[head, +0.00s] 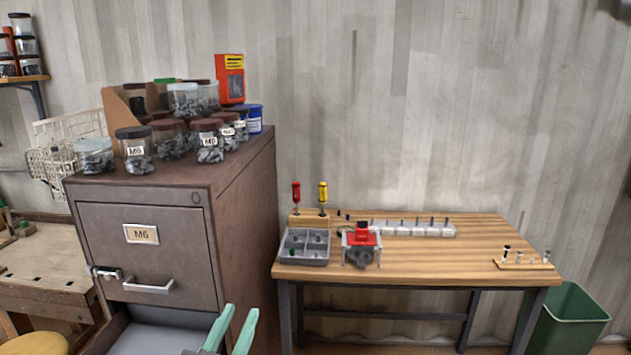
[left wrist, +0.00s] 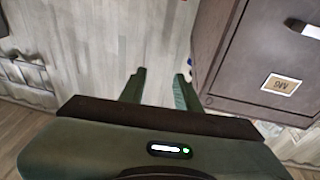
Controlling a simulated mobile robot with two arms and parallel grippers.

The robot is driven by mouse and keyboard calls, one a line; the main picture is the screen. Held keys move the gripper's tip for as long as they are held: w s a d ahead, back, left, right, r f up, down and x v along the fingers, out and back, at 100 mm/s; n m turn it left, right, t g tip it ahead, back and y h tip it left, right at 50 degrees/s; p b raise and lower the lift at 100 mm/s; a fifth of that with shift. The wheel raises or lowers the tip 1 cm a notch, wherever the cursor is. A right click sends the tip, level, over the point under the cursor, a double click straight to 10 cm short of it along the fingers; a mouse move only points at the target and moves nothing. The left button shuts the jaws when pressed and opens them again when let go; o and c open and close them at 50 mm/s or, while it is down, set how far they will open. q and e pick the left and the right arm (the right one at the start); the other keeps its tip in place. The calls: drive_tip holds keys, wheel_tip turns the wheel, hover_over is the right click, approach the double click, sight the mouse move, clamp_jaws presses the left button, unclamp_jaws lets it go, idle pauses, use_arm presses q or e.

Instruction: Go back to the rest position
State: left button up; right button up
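My left gripper (head: 232,329) shows at the bottom of the head view, in front of the right side of the brown filing cabinet (head: 245,205). Its two green fingers stand apart with nothing between them. In the left wrist view the left gripper (left wrist: 160,75) is also open and empty, with the cabinet (left wrist: 235,50) close on the right. It does not visibly hold anything. My right gripper is not in either view.
The cabinet's lower drawer (head: 160,338) stands open. Jars crowd the cabinet top. A wooden workbench (head: 440,262) on the right bears a grey tray (head: 305,258) and a red-and-grey device (head: 361,240). A green bin (head: 570,315) stands at its right.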

use_arm(q)
drive_tip(key=s+a+f+n+g+y, duration=0.25)
drive_tip(key=s+a+f+g, duration=0.2)
drive_tip(key=f, duration=0.35)
drive_tip(key=s+a+f+n+g+y, duration=0.1)
drive_tip(key=s+a+f+g+y, duration=0.2)
drive_tip(key=s+f, duration=0.35)
drive_tip(key=s+f+m+g+h, duration=0.1)
drive_tip(key=s+f+m+g, duration=0.1)
drive_tip(key=s+f+g, duration=0.5)
drive_tip(key=s+f+m+g+h, duration=0.15)
drive_tip(key=s+f, duration=0.35)
drive_tip(key=s, duration=0.6)
wheel_tip(320, 180, down, 26)
drive_tip(key=g+y, duration=0.1)
drive_tip(key=g, duration=0.1)
drive_tip(key=s+a+f, duration=0.2)
drive_tip(key=s+f, duration=1.4)
drive_tip(key=s, duration=0.1)
drive_tip(key=shift+s+a+g, duration=0.15)
drive_tip(key=shift+s+g, duration=0.1)
drive_tip(key=shift+g, duration=0.15)
